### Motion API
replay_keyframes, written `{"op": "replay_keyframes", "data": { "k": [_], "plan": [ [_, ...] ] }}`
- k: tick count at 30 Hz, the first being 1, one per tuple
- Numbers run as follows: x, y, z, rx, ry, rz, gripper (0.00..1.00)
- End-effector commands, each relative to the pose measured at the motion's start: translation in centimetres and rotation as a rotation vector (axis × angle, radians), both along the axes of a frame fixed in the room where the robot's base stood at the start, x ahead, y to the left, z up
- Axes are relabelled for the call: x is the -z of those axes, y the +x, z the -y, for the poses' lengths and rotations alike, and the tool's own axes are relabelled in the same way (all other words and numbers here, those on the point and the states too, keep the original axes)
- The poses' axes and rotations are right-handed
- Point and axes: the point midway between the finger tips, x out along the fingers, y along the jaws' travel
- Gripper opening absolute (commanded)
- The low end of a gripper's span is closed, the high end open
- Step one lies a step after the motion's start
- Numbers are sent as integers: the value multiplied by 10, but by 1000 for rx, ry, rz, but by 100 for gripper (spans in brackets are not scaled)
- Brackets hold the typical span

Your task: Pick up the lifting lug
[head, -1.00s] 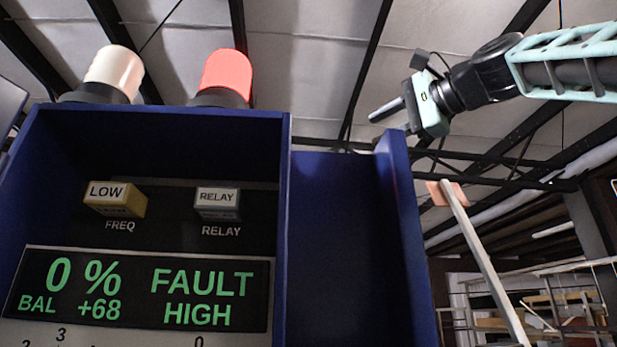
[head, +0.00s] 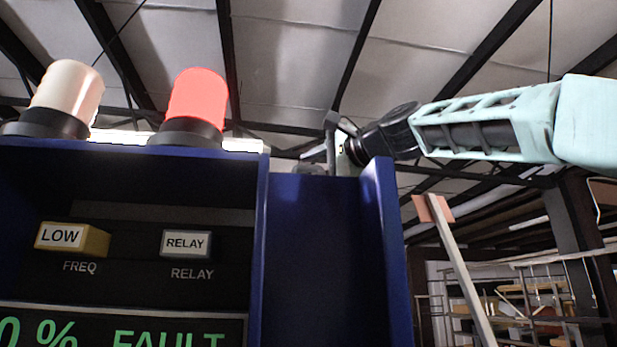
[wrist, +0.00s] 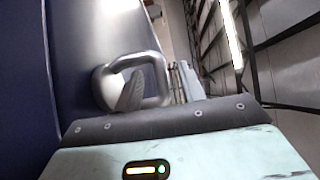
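The lifting lug (wrist: 157,62) is a smooth grey metal loop, seen close up in the wrist view beside the blue panel. In the head view a small grey piece of it (head: 308,169) shows over the cabinet's top edge, mostly hidden. My gripper (wrist: 160,86) is open at the lug. One finger overlaps the loop's opening and the other is to the right of it, with the loop's right side between them. I cannot tell whether either finger touches it. In the head view my gripper (head: 336,140) is above the cabinet's right section.
The blue cabinet (head: 325,230) has a raised right side wall (head: 385,230) close under my gripper. A white lamp (head: 68,88) and a lit red lamp (head: 197,95) stand on its top to the left. A leaning plank (head: 465,275) is to the right.

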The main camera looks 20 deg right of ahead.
Motion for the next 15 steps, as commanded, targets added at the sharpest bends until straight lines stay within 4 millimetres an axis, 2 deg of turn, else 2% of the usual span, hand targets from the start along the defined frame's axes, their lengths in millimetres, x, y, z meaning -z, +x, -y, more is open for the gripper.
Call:
{"op": "replay_keyframes", "data": {
  "k": [1,6,15],
  "plan": [
    [-5,7,-3,-2,-1,-5,40],
    [-3,24,-12,-1,1,-2,40],
    [-1,27,-14,1,0,0,40]
  ]
}}
